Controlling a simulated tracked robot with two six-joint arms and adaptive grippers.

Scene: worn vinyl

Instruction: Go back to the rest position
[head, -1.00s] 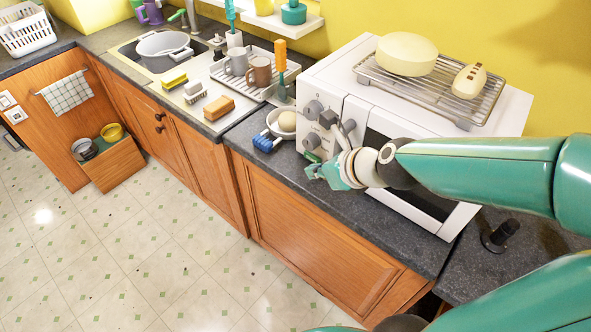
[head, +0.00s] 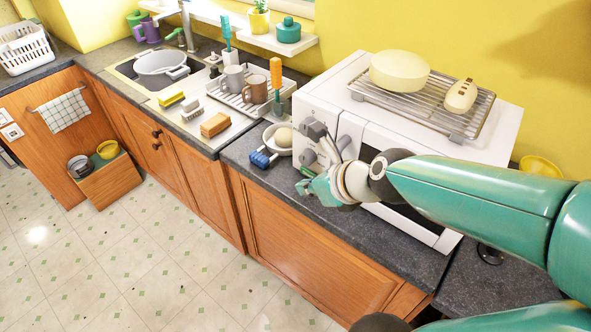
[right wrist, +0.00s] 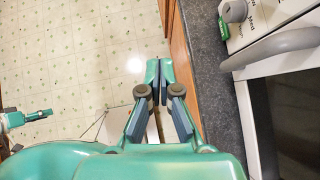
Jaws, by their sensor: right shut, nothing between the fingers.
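My right gripper (head: 306,186) is shut and empty, in front of the white oven (head: 345,128) and above the edge of the grey counter (head: 330,205). In the right wrist view its two teal fingertips (right wrist: 157,72) meet over the counter's front edge and the floor. My right arm reaches in from the right, across the oven's front. In the right wrist view, what looks like my left gripper (right wrist: 38,115) shows small at the left edge, over the floor; its finger state is too small to tell. It does not show in the head view.
A blue-handled brush (head: 262,159) and a white bowl (head: 277,140) stand left of the oven. A rack (head: 455,124) with a cream round thing lies on the oven. A yellow bowl (head: 541,168) is at the back right. The tiled floor (head: 150,260) is clear.

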